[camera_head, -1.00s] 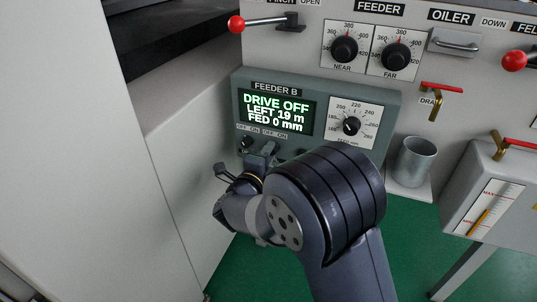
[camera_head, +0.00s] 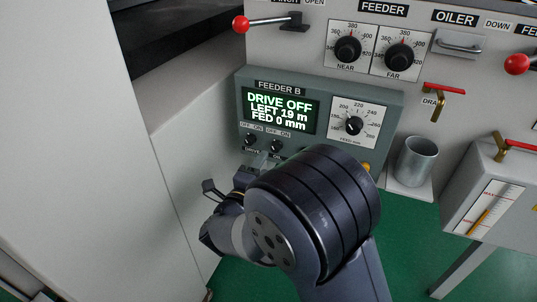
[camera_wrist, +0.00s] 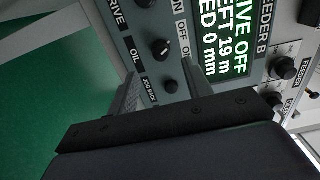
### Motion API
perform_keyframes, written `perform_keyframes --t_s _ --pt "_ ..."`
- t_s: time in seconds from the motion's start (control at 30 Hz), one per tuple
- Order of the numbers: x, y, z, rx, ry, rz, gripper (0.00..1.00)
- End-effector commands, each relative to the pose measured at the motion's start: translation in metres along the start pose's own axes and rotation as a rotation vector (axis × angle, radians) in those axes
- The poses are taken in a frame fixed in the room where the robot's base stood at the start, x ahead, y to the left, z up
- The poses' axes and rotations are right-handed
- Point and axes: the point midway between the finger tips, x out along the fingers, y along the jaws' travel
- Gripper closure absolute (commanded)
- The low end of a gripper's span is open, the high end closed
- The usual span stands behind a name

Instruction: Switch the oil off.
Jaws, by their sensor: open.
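The oil knob (camera_head: 276,145) is a small black rotary switch on the grey Feeder B panel, right of the drive knob (camera_head: 248,138). In the wrist view the oil knob (camera_wrist: 160,48) shows beside its OIL label, and its small white mark appears to point toward OFF. My gripper (camera_head: 238,174) is below the knobs in the head view, apart from them, and partly hidden by my wrist. In the wrist view my gripper (camera_wrist: 160,82) is open and empty, its fingers spread below the oil knob, with the jog back button (camera_wrist: 171,87) between them.
The green display (camera_head: 281,108) reads DRIVE OFF, LEFT 19 m, FED 0 mm. A feed dial (camera_head: 353,126) sits right of it. A metal cup (camera_head: 416,158) stands under the drain tap (camera_head: 443,97). A white cabinet (camera_head: 70,150) closes off the left side.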

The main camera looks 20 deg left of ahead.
Motion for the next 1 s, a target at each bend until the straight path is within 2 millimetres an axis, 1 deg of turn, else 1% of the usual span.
perform_keyframes --t_s 0.03,0.1,0.23,0.33,0.57,0.67,0.77,0.87,1.0 --pt "-0.011 -0.002 0.001 -0.002 -0.005 0.0 0.52" --pt "-0.022 -0.001 0.001 -0.002 -0.004 0.001 0.52" --pt "-0.035 -0.001 0.001 -0.001 -0.002 0.0 0.52" --pt "-0.039 0.0 0.0 0.0 -0.001 0.001 0.52" --pt "-0.04 0.0 0.0 0.0 0.0 0.0 0.52" --pt "-0.039 0.0 0.0 0.0 0.0 0.0 0.52" --pt "-0.035 0.001 0.0 0.0 0.001 0.0 0.52" --pt "-0.023 0.001 -0.001 0.001 0.003 -0.001 0.52" --pt "0.002 0.002 -0.001 0.002 0.004 -0.001 0.52"
